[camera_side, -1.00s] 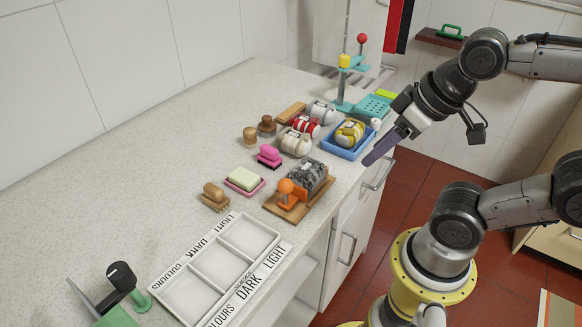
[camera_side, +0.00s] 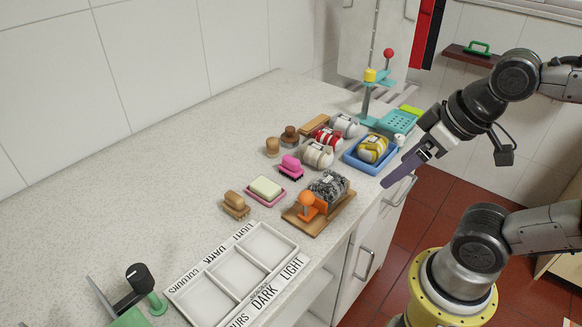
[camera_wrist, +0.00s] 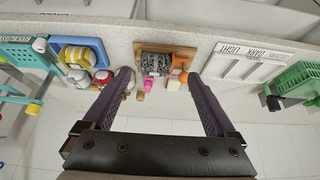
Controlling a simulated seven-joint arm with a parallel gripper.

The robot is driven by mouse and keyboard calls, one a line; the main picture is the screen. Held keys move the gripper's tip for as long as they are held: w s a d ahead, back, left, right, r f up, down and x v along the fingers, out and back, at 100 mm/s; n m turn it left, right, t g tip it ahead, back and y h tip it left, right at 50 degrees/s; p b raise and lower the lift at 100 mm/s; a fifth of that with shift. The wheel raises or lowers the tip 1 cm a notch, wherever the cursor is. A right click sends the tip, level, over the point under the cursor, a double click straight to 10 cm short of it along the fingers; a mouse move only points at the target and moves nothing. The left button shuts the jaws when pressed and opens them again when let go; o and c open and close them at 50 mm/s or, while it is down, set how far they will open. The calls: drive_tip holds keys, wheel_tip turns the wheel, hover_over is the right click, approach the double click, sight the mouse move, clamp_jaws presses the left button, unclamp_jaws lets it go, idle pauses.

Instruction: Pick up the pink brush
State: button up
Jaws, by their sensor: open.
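The pink brush (camera_side: 290,166) lies on the speckled counter, dark bristles down, beside the pink dish with a pale soap bar. In the wrist view the pink brush (camera_wrist: 148,84) shows between the two fingers, nearer the left one. My gripper (camera_side: 385,184) is off to the right of the brush at the counter's front edge, pointing down-left. In the wrist view my gripper (camera_wrist: 159,76) has its fingers spread wide with nothing held between them.
A wooden board (camera_side: 325,222) with a grey cloth bundle and an orange-knobbed tool lies in front of the brush. A blue tray (camera_side: 362,166) with a yellow bundle is close to my fingers. A white sorting tray (camera_side: 240,270) is at front. The back-left counter is clear.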

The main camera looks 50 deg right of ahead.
drive_tip(key=shift+o, duration=0.2)
drive_tip(key=w+r+m, duration=0.6)
drive_tip(key=r+m, duration=0.1)
drive_tip(key=m, duration=0.3)
drive_tip(key=m+g, duration=0.5)
drive_tip(key=m, duration=0.3)
hover_over(290, 159)
drive_tip(key=s, duration=0.1)
wheel_tip(290, 159, down, 5)
drive_tip(key=shift+m+g, duration=0.3)
drive_tip(key=f, duration=1.1)
drive_tip(key=shift+w+d+f, duration=0.1)
drive_tip(key=shift+w+d, duration=0.05)
drive_tip(key=shift+w, duration=0.2)
drive_tip(key=shift+w+f, duration=0.15)
drive_tip(key=shift+f, duration=3.05)
drive_tip(key=shift+c, duration=0.3)
